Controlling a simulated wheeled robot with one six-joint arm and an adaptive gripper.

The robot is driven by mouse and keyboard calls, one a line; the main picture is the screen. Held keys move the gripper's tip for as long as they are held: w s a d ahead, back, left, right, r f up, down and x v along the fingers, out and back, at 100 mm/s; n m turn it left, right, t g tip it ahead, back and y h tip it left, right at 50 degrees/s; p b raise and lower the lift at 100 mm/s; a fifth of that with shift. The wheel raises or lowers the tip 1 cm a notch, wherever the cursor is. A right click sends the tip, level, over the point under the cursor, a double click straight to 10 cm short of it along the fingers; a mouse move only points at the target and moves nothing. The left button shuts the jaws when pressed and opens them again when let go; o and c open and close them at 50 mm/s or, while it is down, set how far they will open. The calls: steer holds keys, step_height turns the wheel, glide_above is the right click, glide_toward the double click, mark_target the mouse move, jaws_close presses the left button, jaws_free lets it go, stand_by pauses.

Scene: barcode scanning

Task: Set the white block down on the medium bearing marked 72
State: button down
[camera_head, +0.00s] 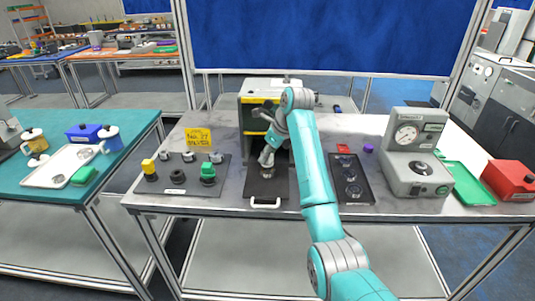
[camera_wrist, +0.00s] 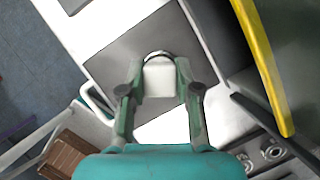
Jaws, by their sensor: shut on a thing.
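My gripper (camera_wrist: 159,85) is shut on the white block (camera_wrist: 160,79), with one finger on each side of it. A dark, shiny curved rim of a round part, likely the bearing (camera_wrist: 158,54), shows just past the block's far edge. The block covers most of it, and I cannot tell whether they touch. No marking 72 can be read. In the head view my gripper (camera_head: 267,158) points down over the dark plate with a white handle, and a small metallic round thing (camera_head: 267,173) shows just below it. The block cannot be made out clearly there.
The dark plate (camera_head: 268,188) lies before a grey and yellow machine (camera_head: 257,95). A dark mat (camera_head: 213,187) with several small parts lies left, a black tray (camera_head: 351,193) right. A grey gauge unit (camera_head: 415,175) stands further right. A yellow sign (camera_head: 198,137) stands behind the mat.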

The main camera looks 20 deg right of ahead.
steer(key=shift+f, duration=0.8)
stand_by(0.9)
steer(key=c, duration=0.7)
jaws_free()
steer(key=shift+o, duration=1.4)
steer(key=shift+r, duration=3.7)
steer(key=shift+s, duration=0.15)
